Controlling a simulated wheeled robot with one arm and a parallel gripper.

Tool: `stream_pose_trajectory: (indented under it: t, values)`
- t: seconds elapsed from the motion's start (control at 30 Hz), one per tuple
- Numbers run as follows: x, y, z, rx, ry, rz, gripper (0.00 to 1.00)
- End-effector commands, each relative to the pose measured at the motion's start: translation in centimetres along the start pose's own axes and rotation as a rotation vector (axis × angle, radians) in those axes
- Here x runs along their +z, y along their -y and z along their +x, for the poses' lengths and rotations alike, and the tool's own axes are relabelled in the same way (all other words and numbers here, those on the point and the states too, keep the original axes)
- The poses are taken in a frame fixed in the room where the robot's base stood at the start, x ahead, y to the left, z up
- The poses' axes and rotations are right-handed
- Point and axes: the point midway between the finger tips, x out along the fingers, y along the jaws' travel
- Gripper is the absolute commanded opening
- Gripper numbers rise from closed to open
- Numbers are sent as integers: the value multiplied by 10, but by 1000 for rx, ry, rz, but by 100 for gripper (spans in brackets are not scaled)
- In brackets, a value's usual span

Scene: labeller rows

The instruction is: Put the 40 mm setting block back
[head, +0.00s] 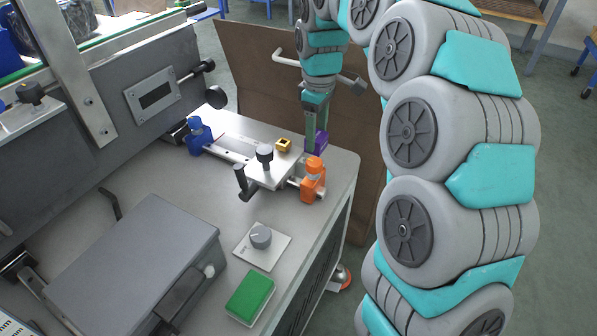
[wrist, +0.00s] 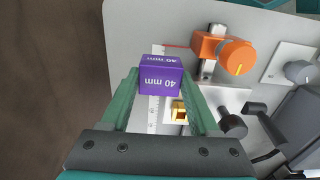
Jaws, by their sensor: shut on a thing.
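The purple 40 mm setting block (wrist: 161,80) is between the green fingers of my gripper (wrist: 160,92) in the wrist view. Its white "40 mm" lettering shows on two faces and reads upside down. In the head view my gripper (head: 316,138) is at the far right of the bench, with the purple block (head: 322,142) partly hidden by a finger. I cannot tell how high it is above the bench top. A small yellow-gold block (head: 283,145) sits beside the slide rail, left of my gripper; it also shows in the wrist view (wrist: 179,113).
An orange stop with a knob (head: 313,175) and a blue stop (head: 197,135) stand at the two ends of the rail. A carriage with black knobs (head: 268,172) lies between them. A dial plate (head: 262,245), a green pad (head: 250,298) and a grey box (head: 140,265) are nearer.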

Motion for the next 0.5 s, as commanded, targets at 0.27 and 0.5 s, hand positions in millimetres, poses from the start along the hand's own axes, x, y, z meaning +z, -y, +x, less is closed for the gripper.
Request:
stream_pose_trajectory:
  t: [0.27,0.5]
  values:
    - [-1,-1,-16,4,-3,1,0]
    - [0,-1,-29,3,-2,1,0]
